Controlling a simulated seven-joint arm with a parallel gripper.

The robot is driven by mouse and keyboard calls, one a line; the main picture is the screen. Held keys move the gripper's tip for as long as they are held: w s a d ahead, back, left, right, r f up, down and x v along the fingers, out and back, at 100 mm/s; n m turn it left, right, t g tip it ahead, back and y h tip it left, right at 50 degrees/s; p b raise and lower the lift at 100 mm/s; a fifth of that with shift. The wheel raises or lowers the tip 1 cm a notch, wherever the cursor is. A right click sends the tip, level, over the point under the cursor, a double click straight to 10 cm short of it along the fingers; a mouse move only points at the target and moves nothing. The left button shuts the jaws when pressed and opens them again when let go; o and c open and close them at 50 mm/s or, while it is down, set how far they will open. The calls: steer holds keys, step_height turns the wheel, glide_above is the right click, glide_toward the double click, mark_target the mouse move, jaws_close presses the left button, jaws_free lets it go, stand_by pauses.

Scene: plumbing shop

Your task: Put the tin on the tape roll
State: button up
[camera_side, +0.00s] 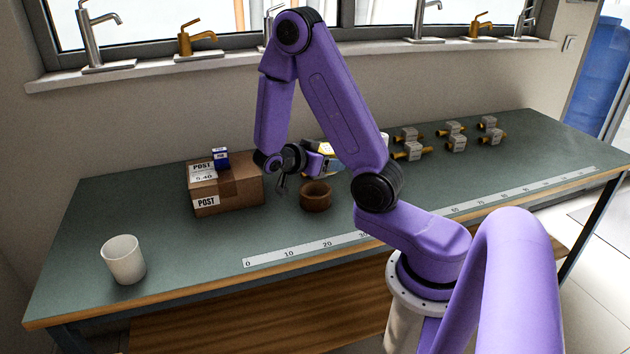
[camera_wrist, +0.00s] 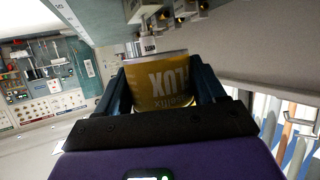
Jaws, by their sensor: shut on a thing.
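The tin (camera_wrist: 160,83) is yellow-gold with a pale rim and white lettering, which reads upside down in the wrist view. My gripper (camera_wrist: 158,92) is shut on it, with one dark finger on each side. In the side view my gripper (camera_side: 322,158) is above the bench, behind and above the tape roll, and the tin (camera_side: 325,147) shows only in part beside my arm. The tape roll (camera_side: 316,197) is a brown ring lying flat on the bench, with nothing seen on it. The tin is apart from it.
A cardboard box (camera_side: 228,188) with a small blue box (camera_side: 221,158) on top stands left of the roll. A white cup (camera_side: 123,260) stands at the front left. Several brass valves (camera_side: 412,151) lie at the right. A ruler strip (camera_side: 300,248) runs along the front.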

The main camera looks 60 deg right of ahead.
glide_above(315, 190)
step_height(315, 190, down, 6)
steer(key=shift+s+r, duration=0.1)
steer(key=shift+d+f, duration=0.1)
steer(key=shift+f, duration=1.7)
steer(key=shift+f, duration=0.1)
steer(key=o, duration=1.2)
steer(key=shift+c, duration=0.2)
